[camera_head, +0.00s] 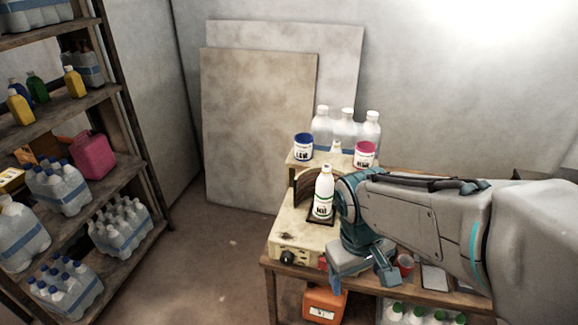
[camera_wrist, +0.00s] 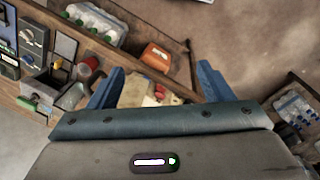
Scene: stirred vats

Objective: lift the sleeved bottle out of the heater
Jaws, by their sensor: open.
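The sleeved bottle (camera_head: 323,196), white with a white cap and a dark-printed label, stands upright in a dark square recess on top of the cream heater (camera_head: 290,238). The heater has a black dial on its front. My gripper (camera_head: 366,268) is right of and below the bottle in the head view, apart from it, in front of the heater's right side. In the wrist view my gripper (camera_wrist: 158,80) is open, with two blue fingers wide apart and nothing held. Part of a cream surface, likely the heater (camera_wrist: 134,90), shows between them; I cannot make out the bottle there.
Behind the bottle a raised shelf holds a blue tin (camera_head: 303,147), a pink tin (camera_head: 364,154) and clear bottles (camera_head: 343,133). A red cup (camera_head: 404,262) is right of my gripper. An orange canister (camera_head: 324,303) sits below. The floor left of the table is clear.

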